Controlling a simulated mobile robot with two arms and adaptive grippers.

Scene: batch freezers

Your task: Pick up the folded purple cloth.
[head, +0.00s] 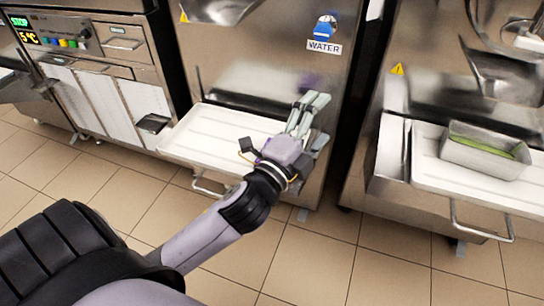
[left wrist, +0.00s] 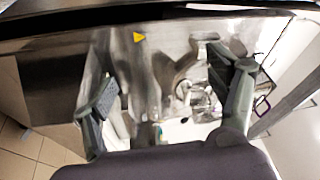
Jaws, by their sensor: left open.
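I cannot make out the folded purple cloth for certain in either view. A blurred purple patch shows on the steel front of the middle machine (head: 265,65), just behind my fingertips; it may be only a reflection. My left gripper (head: 313,105) reaches over the right end of the white tray shelf (head: 205,130) below that machine. Its fingers are apart, with nothing seen between them. In the left wrist view the open fingers (left wrist: 168,80) face a shiny steel panel with blurred reflections. My arm and gripper hide part of the shelf. My right gripper is not in view.
A second white shelf at the right holds a metal pan (head: 484,152) with green contents. A blue knob (head: 324,30) sits above the WATER label. A control panel (head: 45,38) is at the upper left. The tiled floor in front is clear.

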